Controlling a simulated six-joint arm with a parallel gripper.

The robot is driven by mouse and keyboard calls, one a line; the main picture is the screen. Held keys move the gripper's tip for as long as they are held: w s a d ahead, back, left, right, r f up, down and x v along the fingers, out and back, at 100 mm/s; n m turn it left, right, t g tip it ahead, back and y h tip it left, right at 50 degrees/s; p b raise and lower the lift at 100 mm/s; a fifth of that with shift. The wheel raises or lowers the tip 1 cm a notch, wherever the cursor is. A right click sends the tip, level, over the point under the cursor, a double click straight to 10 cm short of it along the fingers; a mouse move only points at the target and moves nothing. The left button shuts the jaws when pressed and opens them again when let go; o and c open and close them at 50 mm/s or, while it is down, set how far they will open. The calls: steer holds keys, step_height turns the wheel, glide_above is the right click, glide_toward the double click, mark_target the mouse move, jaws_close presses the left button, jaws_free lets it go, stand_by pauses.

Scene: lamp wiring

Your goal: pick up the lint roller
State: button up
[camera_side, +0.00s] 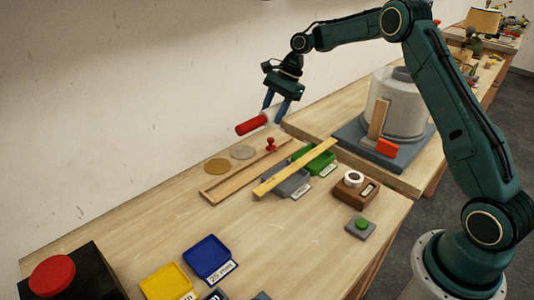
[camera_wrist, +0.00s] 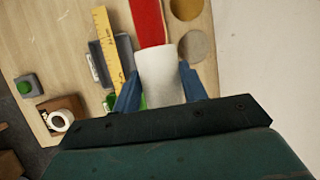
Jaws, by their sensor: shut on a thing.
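The lint roller has a red handle (camera_side: 252,125) and a white roll, which shows in the wrist view (camera_wrist: 160,77). My gripper (camera_side: 277,108) is shut on the white roll and holds the roller above the table, near the wall. In the wrist view the two blue fingers of my gripper (camera_wrist: 159,88) stand on either side of the roll. The red handle (camera_wrist: 148,22) points away from the gripper, toward the top of that view. In the side view the roll is mostly hidden by the fingers.
Below are a wooden tray (camera_side: 222,192), a yellow ruler (camera_side: 294,167) across grey and green bins, a red pin-shaped piece (camera_side: 271,145) and two round discs. Blue (camera_side: 208,258) and yellow (camera_side: 167,284) bins stand at the front. A large cylinder (camera_side: 398,105) stands to the right.

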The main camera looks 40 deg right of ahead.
mark_target(265, 111)
steer(key=shift+r, duration=2.55)
steer(key=shift+a, duration=0.1)
steer(key=shift+s+a+r, duration=0.1)
steer(key=shift+s+a, duration=0.1)
steer(key=shift+a, duration=0.25)
steer(key=s+a+r, duration=0.1)
steer(key=s+a, duration=0.7)
steer(key=a, duration=0.3)
steer(key=s+a+f, duration=0.1)
steer(key=s+a, duration=0.2)
steer(key=s, duration=0.4)
steer(key=s+a, duration=0.3)
steer(key=s, duration=0.4)
steer(key=shift+a+f, duration=0.15)
steer(key=shift+f, duration=0.25)
steer(key=shift+f, duration=0.15)
step_height(265, 111, down, 16)
steer(key=shift+r, duration=0.1)
